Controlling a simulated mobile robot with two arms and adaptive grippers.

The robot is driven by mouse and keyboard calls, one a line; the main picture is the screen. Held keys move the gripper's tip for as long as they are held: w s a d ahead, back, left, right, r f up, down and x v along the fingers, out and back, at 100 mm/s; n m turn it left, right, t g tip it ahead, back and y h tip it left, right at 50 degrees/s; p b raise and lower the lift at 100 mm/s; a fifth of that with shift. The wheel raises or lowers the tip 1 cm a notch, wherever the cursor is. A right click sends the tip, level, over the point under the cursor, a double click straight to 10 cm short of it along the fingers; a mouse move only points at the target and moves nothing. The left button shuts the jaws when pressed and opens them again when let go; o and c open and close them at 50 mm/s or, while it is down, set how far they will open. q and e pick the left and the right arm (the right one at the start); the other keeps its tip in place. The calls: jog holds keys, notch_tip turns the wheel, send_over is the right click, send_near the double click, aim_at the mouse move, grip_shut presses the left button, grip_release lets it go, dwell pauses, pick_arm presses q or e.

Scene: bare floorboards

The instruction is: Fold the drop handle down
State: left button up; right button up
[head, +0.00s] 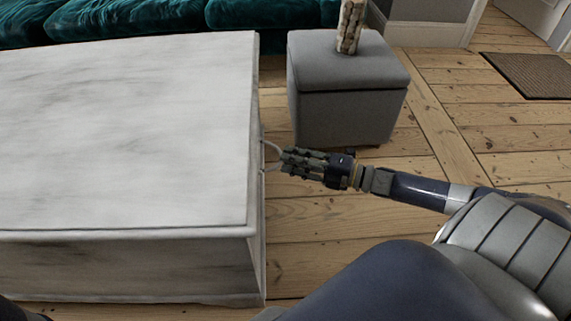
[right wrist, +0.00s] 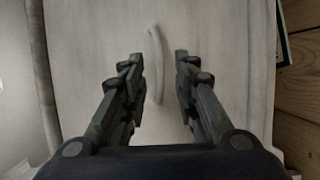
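The drop handle (head: 271,147) is a thin, pale curved bar on the right side of a large white marble-look block (head: 130,130). In the head view it juts out from that side towards my right gripper (head: 288,161). In the right wrist view the handle (right wrist: 155,62) appears as a curved light bar between the two dark fingers of the right gripper (right wrist: 156,62). The fingers are spread, with a gap on both sides of the bar; I cannot tell how near they are in depth. My left gripper does not show.
A grey upholstered stool (head: 345,95) with a patterned upright object (head: 350,27) on top stands just beyond my right gripper. A teal sofa (head: 180,15) runs along the back. A brown mat (head: 535,75) lies at the far right. Bare floorboards (head: 330,225) lie beside the block.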

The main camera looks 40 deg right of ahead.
jog(key=shift+b+x, duration=0.35)
jog(key=shift+x, duration=0.85)
grip_shut()
